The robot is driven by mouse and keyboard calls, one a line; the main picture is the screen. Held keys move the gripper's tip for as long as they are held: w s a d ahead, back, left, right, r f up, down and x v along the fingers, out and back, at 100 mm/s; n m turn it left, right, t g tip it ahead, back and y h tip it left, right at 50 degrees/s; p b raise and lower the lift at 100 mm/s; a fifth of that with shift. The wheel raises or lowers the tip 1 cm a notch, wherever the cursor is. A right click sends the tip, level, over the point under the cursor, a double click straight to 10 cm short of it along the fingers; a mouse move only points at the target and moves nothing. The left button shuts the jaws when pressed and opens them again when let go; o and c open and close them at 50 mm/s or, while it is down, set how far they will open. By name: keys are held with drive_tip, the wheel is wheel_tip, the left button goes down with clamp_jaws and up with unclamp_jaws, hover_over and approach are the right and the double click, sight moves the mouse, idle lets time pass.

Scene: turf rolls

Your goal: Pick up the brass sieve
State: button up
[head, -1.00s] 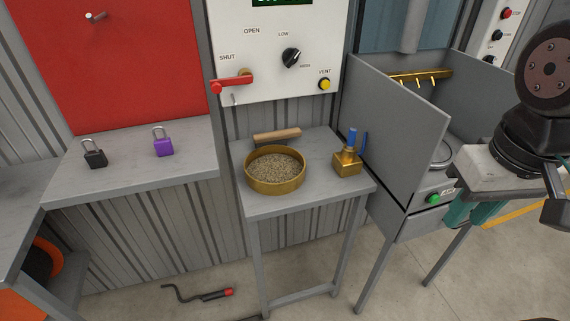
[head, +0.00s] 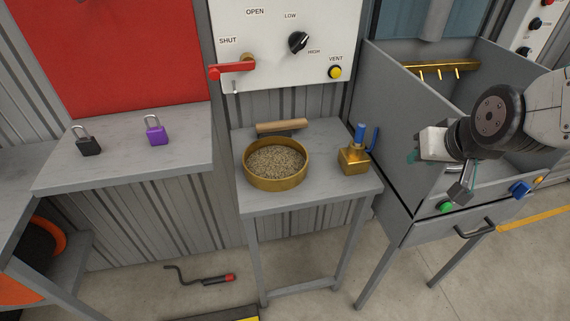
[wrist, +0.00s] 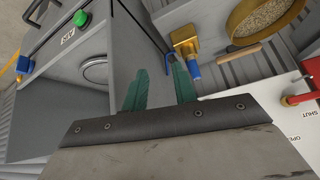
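The brass sieve (head: 275,184) is a round pan of grainy tan material. It sits upright on the small grey table (head: 262,204), and part of it shows at the top right of the wrist view (wrist: 239,24). My gripper (head: 412,157) is to the right of the sieve, over the grey booth and apart from the sieve. In the head view its fingers are mostly hidden behind the wrist. In the wrist view its two teal fingers (wrist: 158,84) stand apart with nothing between them.
A brush with a wooden handle (head: 282,126) lies behind the sieve. A brass block with a blue top (head: 354,160) stands right of it. The booth's grey side wall (head: 395,110) rises between my gripper and the table. Padlocks (head: 154,133) sit on the left shelf.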

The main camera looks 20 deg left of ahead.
drive_tip(key=w+a+f+n+t+y, duration=0.1)
drive_tip(key=w+a+f, duration=0.25)
drive_tip(key=a, duration=0.25)
drive_tip(key=w+a+f+n+t+y, duration=0.1)
drive_tip(key=w+a+f+t, duration=0.1)
drive_tip(key=a+f, duration=0.35)
drive_tip(key=n+t+y, duration=0.1)
drive_tip(key=t+y, duration=0.1)
approach(306, 153)
drive_tip(key=shift+w+d, duration=0.25)
drive_tip(key=shift+w, duration=0.05)
drive_tip(key=x, duration=0.7)
drive_tip(key=shift+w+a+f, duration=0.15)
drive_tip(key=shift+a, duration=0.3)
clamp_jaws()
